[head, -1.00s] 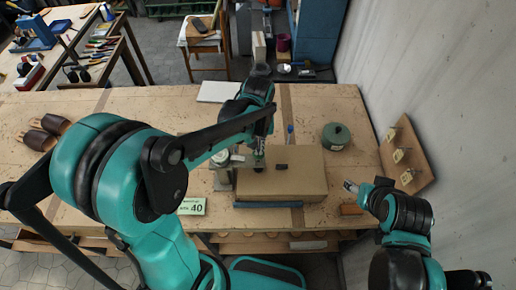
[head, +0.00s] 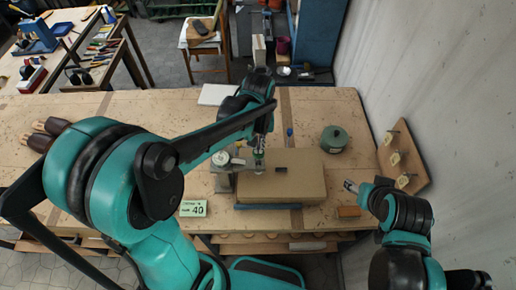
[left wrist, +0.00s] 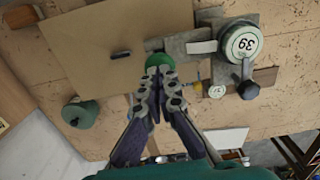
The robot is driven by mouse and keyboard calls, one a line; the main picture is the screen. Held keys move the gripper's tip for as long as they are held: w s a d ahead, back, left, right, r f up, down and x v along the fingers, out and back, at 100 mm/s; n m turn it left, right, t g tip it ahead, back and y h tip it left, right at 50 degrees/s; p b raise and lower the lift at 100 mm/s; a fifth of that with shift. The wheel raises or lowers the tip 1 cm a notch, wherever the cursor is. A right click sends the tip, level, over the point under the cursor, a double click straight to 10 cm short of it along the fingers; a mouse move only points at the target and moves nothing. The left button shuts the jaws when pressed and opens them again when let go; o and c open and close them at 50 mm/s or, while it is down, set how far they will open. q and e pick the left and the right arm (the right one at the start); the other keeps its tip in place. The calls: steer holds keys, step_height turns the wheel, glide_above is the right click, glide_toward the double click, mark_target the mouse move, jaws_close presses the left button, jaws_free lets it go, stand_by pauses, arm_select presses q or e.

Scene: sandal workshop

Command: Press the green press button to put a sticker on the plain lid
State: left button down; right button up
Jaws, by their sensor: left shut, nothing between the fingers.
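The green press button (left wrist: 160,61) is round and sits beside the edge of the brown cardboard lid (left wrist: 92,42). My left gripper (left wrist: 158,72) is shut and empty, its fingertips at the button in the left wrist view; I cannot tell whether they touch or press it. In the head view my left gripper (head: 260,146) points down at the left edge of the lid (head: 300,180). A small dark piece (head: 281,170) lies on the lid. My right gripper (head: 350,186) is right of the lid, its fingers too small to judge.
A dark green round tin (head: 334,139) is at the back right, and a wooden peg board (head: 403,157) is by the wall. Brown sandals (head: 45,133) lie far left. A blue strip (head: 268,206) lies along the lid's front.

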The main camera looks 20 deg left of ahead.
arm_select(q)
steer(key=shift+r+p, duration=1.4)
steer(key=shift+r, duration=0.8)
